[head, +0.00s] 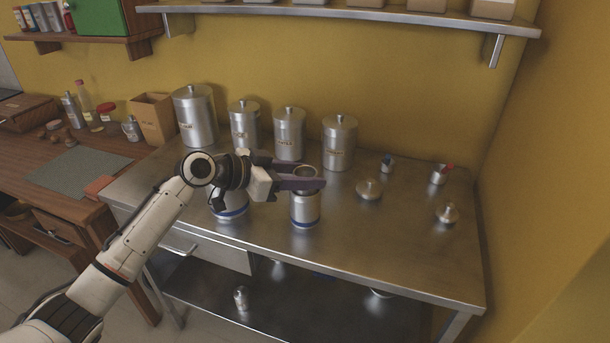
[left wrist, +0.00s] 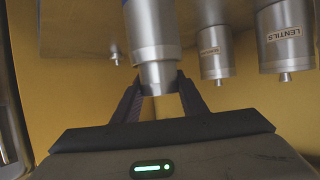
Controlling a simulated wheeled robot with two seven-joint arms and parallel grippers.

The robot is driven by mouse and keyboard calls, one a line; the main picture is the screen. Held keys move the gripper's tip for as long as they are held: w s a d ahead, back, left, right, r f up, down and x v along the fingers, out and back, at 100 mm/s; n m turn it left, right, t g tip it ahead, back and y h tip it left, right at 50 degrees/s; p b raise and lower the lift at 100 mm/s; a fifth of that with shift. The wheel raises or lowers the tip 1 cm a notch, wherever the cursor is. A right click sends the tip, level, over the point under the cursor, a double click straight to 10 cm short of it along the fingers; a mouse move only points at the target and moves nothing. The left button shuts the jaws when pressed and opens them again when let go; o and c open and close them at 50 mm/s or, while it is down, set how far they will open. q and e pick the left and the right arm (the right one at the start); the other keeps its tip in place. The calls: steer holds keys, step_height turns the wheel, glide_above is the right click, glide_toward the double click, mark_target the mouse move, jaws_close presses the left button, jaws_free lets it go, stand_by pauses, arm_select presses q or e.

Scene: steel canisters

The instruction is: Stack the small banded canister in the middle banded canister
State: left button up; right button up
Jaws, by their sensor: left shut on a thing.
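The middle banded canister (head: 305,210), steel with a blue band near its base, stands upright on the steel table. My left gripper (head: 308,181) is at its mouth, shut on the small canister (left wrist: 158,77). In the left wrist view, which is upside down, the small canister shows as a narrower steel cylinder at the mouth of the middle canister (left wrist: 155,40). Its lower part is hidden, seemingly inside the middle one; I cannot tell how deep. A wider blue-banded canister (head: 231,215) stands to the left, partly hidden by my arm. My right gripper is out of view.
Several lidded, labelled canisters (head: 340,143) line the back by the yellow wall. Steel lids (head: 369,190) (head: 447,213) and a cup with something red (head: 438,175) lie to the right. The table's front right is clear. A shelf (head: 350,14) hangs above.

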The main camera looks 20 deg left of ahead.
arm_select(q)
steer(key=shift+f+b, duration=0.35)
steer(key=shift+f, duration=0.25)
steer(key=o, duration=1.1)
steer(key=shift+f, duration=0.1)
steer(key=shift+c, duration=0.2)
